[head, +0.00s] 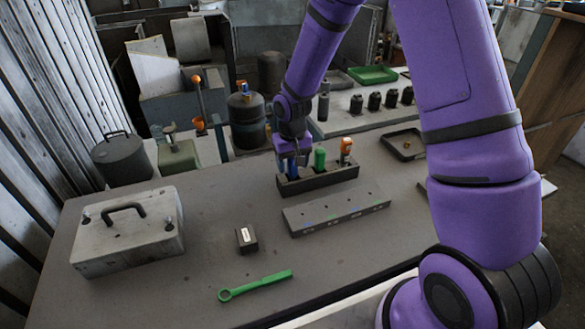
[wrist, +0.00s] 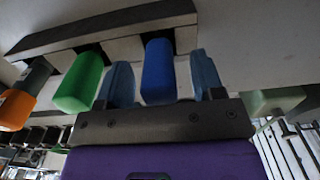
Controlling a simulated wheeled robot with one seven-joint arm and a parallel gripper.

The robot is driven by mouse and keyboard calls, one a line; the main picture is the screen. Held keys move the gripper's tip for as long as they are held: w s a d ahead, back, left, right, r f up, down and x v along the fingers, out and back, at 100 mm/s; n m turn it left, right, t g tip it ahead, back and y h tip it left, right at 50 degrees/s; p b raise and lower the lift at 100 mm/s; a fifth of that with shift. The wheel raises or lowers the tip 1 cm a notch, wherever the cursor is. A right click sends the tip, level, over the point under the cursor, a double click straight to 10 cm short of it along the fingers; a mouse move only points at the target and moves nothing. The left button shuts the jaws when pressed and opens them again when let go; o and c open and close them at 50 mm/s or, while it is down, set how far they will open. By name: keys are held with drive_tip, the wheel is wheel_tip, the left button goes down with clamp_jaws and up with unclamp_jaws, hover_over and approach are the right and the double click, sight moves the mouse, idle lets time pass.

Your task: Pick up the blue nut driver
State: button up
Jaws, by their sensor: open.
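The blue nut driver (head: 291,167) stands in the left end of the dark tool rack (head: 325,182), largely covered by my gripper in the head view. In the wrist view its blue handle (wrist: 157,72) lies between the two fingers of my gripper (wrist: 161,80). The fingers are apart, one on each side of the handle, with a visible gap on each side. The rack also shows in the wrist view as a dark bar (wrist: 105,28). The handle's lower end and shaft are hidden in the rack.
A green-handled tool (head: 319,160) and an orange one (head: 346,150) share the rack; the green one (wrist: 80,82) is close beside one finger. A grey block (head: 336,209), small box (head: 246,238), green wrench (head: 255,285) and handled case (head: 128,233) lie on the table.

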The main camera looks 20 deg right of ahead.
drive_tip(key=shift+f, duration=0.25)
drive_tip(key=c, duration=1.1)
drive_tip(key=shift+r, duration=0.15)
wheel_tip(320, 180, up, 10)
drive_tip(key=shift+f, duration=0.1)
